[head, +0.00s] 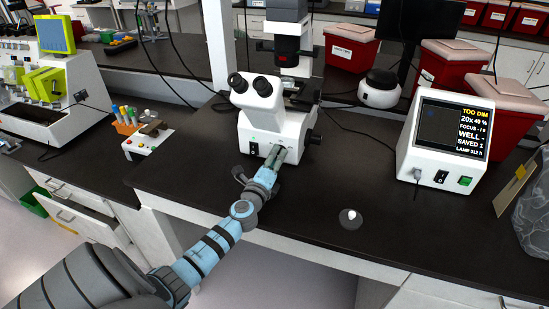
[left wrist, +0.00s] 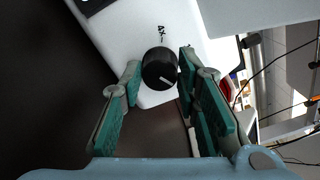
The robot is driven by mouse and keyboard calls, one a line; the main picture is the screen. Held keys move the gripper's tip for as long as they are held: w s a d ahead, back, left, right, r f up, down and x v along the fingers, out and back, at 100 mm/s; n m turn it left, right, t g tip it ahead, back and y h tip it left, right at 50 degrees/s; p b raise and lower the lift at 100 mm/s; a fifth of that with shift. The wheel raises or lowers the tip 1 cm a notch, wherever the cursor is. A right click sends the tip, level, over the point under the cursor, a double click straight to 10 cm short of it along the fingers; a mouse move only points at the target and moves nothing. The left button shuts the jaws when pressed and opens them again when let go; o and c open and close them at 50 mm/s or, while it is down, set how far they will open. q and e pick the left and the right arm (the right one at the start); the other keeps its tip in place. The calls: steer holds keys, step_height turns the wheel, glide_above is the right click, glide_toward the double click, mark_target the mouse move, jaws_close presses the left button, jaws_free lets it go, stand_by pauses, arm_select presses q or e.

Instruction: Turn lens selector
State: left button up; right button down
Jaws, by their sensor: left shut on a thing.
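The white microscope (head: 268,122) stands on the dark bench with its eyepieces facing me. My left gripper (head: 277,154) reaches its lower front face. In the left wrist view the lens selector (left wrist: 158,66), a round black knob with a white pointer line, sits between the fingertips of my left gripper (left wrist: 158,77), which is shut on it. Small dark markings (left wrist: 162,37) are printed on the white housing beside it. In the head view the knob is hidden by the gripper. My right gripper is not in view.
A white display box (head: 450,140) on the right reads "TOO DIM" and "20x 40 %". A small round knob-like item (head: 351,216) is on the bench front. A rack of tubes (head: 127,124) stands left. Red bins (head: 350,48) stand behind. The bench between microscope and display is mostly clear.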

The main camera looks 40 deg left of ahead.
arm_select(q)
steer(key=shift+f, duration=0.15)
stand_by(0.3)
steer(key=o, duration=1.2)
steer(key=shift+c, duration=0.2)
steer(key=shift+s, duration=0.15)
steer(key=v, duration=1.2)
steer(key=shift+d, duration=0.1)
